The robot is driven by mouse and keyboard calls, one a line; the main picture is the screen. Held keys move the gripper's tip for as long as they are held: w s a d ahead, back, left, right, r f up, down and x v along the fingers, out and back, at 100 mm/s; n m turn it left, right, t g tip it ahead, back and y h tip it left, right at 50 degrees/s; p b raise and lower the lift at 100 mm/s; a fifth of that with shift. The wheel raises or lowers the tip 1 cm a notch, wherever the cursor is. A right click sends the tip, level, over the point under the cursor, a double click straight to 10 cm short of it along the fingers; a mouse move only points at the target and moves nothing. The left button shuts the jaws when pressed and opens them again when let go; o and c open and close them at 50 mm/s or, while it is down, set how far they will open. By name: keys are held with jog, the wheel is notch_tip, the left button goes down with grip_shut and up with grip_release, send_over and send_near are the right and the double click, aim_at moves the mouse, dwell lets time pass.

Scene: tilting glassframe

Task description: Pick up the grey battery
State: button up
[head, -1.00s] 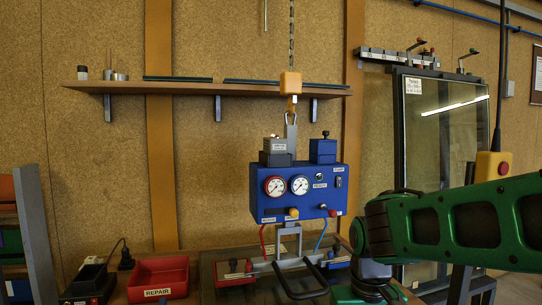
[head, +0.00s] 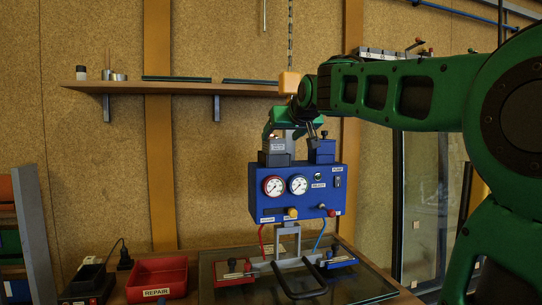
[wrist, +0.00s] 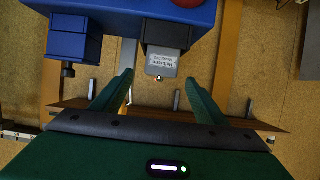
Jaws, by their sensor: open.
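The grey battery (head: 274,157) has a white label and sits upright on top of the blue control box (head: 262,205), at its left side. In the wrist view the grey battery (wrist: 168,62) lies between and just beyond the fingertips. My gripper (head: 290,133) is over the top of the box in the head view, above the battery. In the wrist view my gripper (wrist: 160,80) is open, its two green fingers apart with nothing gripped. The picture there is upside down.
A blue block (head: 322,151) stands on the box to the right of the battery. A chain and yellow hoist block (head: 289,82) hang close to my gripper. A shelf (head: 180,88) runs behind. A red repair tray (head: 158,278) is at lower left.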

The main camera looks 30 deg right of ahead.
aim_at(273, 145)
jog(key=x, duration=0.9)
jog(key=shift+w+f, duration=0.15)
jog(key=shift+f, duration=0.05)
jog(key=c, duration=1.7)
jog(key=shift+o, duration=0.2)
jog(key=shift+r, duration=0.1)
jog(key=shift+r, duration=0.1)
